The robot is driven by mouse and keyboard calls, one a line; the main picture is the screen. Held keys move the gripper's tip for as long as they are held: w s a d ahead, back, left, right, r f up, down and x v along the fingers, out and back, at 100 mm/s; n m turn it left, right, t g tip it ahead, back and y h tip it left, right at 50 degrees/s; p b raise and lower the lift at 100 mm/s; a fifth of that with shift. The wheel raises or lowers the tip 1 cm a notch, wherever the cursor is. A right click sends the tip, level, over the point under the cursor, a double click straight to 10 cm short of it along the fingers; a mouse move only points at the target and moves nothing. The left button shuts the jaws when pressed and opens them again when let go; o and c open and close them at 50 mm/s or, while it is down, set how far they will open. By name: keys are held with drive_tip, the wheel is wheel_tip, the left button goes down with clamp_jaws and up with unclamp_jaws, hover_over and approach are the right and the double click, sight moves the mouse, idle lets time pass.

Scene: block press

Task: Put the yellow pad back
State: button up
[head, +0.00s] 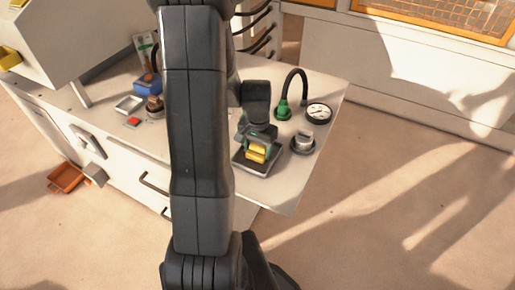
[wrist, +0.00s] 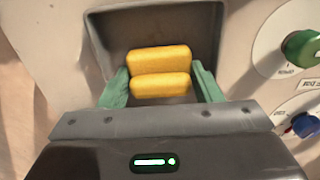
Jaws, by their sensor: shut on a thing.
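Two yellow block shapes show one behind the other at my gripper, a farther one (wrist: 160,58) and a nearer one (wrist: 161,86). I cannot tell whether they are two pads or two parts of one yellow pad (head: 256,154). My gripper (wrist: 161,84) has its green fingers at both sides of the nearer yellow shape and is shut on it. Around and below them is a dark, shallow square tray (wrist: 97,42), which also shows in the head view (head: 242,166) at the bench's front right. Whether the yellow touches the tray floor is unclear.
A red button (head: 132,122) and blue item (head: 147,88) are left, beyond my arm. The bench edge is near.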

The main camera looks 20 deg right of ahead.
sight(257, 147)
drive_tip(key=o, duration=0.9)
drive_tip(key=shift+f, duration=0.1)
drive_tip(key=shift+o, duration=0.2)
wheel_tip(257, 147, up, 12)
drive_tip(key=p, duration=0.1)
drive_tip(key=shift+r+p, duration=0.2)
drive_tip(key=shift+p, duration=0.2)
wheel_tip(257, 147, down, 12)
drive_tip(key=shift+f+b, duration=0.1)
drive_tip(key=shift+b, duration=0.75)
drive_tip(key=shift+r, duration=1.45)
